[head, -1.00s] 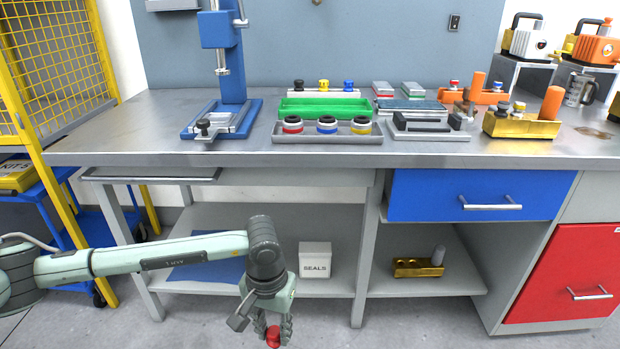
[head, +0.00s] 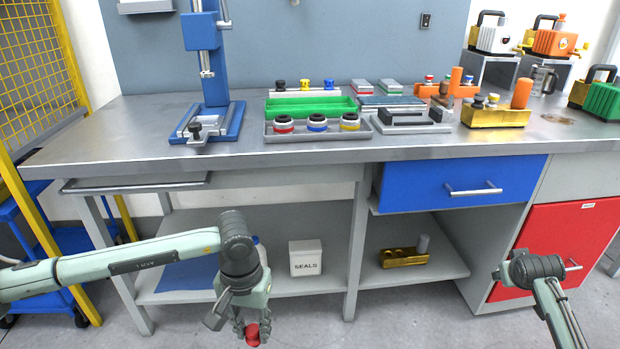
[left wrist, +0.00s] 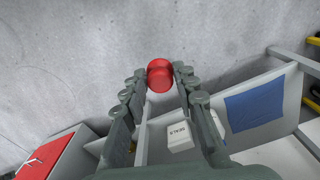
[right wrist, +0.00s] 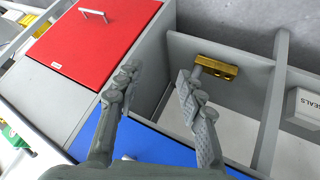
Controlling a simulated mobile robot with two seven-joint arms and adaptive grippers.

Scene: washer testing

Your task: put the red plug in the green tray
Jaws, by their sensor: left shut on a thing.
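The red plug (head: 253,334) is held between the fingertips of my left gripper (head: 254,328), low in front of the bench and below the worktop. In the left wrist view the red plug (left wrist: 160,75) sits between the tips of the left fingers (left wrist: 160,80). The green tray (head: 312,107) lies on the worktop, behind the grey tray, and looks empty inside as far as I can see. My right gripper's fingers (right wrist: 158,85) are apart with nothing between them in the right wrist view; in the head view its arm is at the lower right.
A grey tray (head: 268,137) with red, blue and yellow ringed pieces stands before the green tray. A blue press (head: 215,110) stands left of it, a gold block (head: 497,117) to the right. The bench edge (head: 300,158) lies between my left gripper and the trays.

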